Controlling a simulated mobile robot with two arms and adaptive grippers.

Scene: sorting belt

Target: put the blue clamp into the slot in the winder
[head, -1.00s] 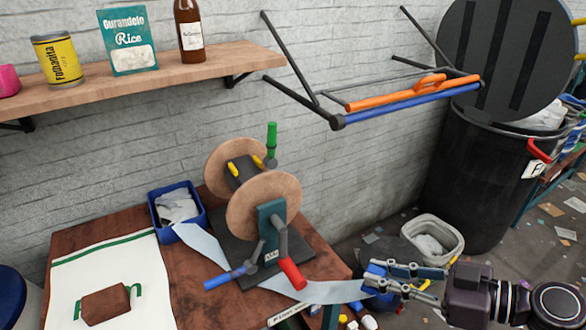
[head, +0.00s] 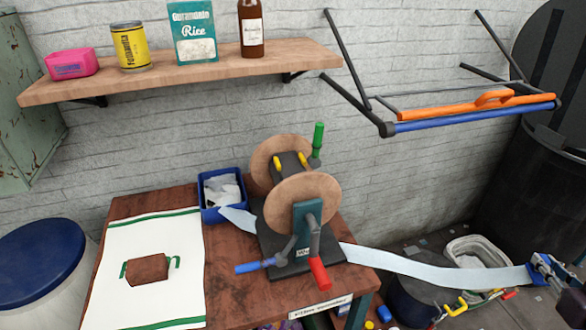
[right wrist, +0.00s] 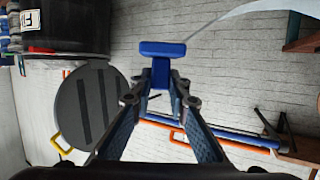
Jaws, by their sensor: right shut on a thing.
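The blue clamp (head: 543,262) is at the right edge of the head view, holding the end of a pale blue strip (head: 430,267). My right gripper (head: 541,271) is shut on the clamp, partly cut off by the frame edge. In the right wrist view the clamp (right wrist: 162,50) sticks out beyond the fingertips (right wrist: 160,88). The winder (head: 306,224) stands on the brown table, with two round wooden discs and red, blue and green handles. The clamp is well to its right. I cannot make out the slot clearly. My left gripper is not in view.
The strip passes under the winder to a blue bin (head: 221,188). A white mat (head: 187,226) with a brown piece lies on the table. A shelf (head: 180,78) and folded rack (head: 470,111) are on the wall. A white basket (head: 488,247) stands beyond the strip.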

